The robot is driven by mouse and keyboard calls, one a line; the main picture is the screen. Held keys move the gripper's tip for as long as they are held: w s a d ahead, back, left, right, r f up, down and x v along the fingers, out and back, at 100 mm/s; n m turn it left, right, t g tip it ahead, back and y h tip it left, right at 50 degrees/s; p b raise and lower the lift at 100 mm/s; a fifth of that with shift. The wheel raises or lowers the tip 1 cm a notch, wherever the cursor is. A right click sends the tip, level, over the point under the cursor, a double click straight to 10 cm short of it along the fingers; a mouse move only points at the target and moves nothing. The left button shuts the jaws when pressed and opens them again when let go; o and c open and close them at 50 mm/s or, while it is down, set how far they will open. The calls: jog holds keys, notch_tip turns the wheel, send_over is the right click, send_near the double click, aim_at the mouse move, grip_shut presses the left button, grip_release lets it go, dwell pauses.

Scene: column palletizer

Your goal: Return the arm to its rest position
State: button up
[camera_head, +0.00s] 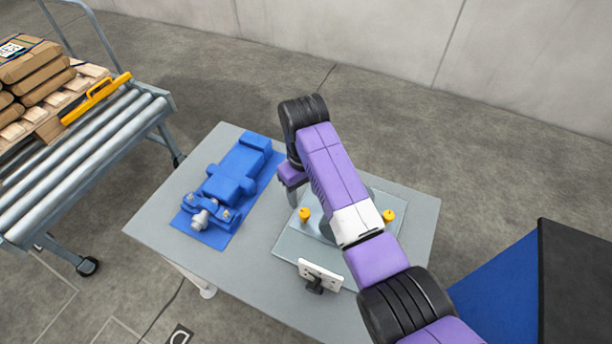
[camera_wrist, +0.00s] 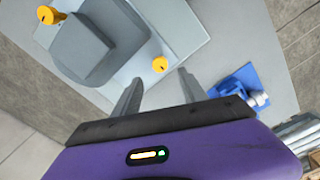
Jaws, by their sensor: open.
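My purple arm reaches over a grey table (camera_head: 180,235) in the head view, bent downward at its black joint. My gripper (camera_wrist: 158,88) shows in the wrist view with its two grey fingers apart and nothing between them. In the head view the fingers are mostly hidden by the arm. Below the gripper is a light plate (camera_head: 290,246) with a grey block (camera_wrist: 83,50) and two yellow knobs, one (camera_head: 304,214) left of the arm and one (camera_head: 389,215) right of it. The gripper appears above the table, apart from these things.
A blue machine vise (camera_head: 232,178) on a blue mat stands on the table's left. A small white panel (camera_head: 320,274) is at the plate's front. A roller conveyor (camera_head: 75,150) with stacked brown packages (camera_head: 35,70) is at left. A blue and black box (camera_head: 575,285) is at right.

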jog(key=w+a+r+t+y, duration=0.35)
jog(key=w+a+t, duration=0.2)
jog(key=w, duration=0.35)
jog(key=s+d+r+m+t, duration=0.3)
jog(key=s+d+m+t, duration=0.3)
jog(key=s+d+t, duration=0.95)
jog(key=s+d+r+g+h, duration=0.1)
jog(key=s+d, duration=0.4)
jog(key=s, duration=0.6)
jog(key=s+d+r+m+g+h, duration=0.1)
jog(key=s+d+r+g, duration=0.1)
jog(key=s, duration=0.9)
jog(key=s+d+r+m+g+h, duration=0.1)
jog(key=s+d+r+g, duration=0.1)
jog(key=s+d, duration=0.5)
jog(key=s+g, duration=0.1)
jog(key=s, duration=0.3)
jog(key=shift+s+d, duration=0.3)
jog(key=shift+s, duration=0.05)
jog(key=shift+h, duration=0.25)
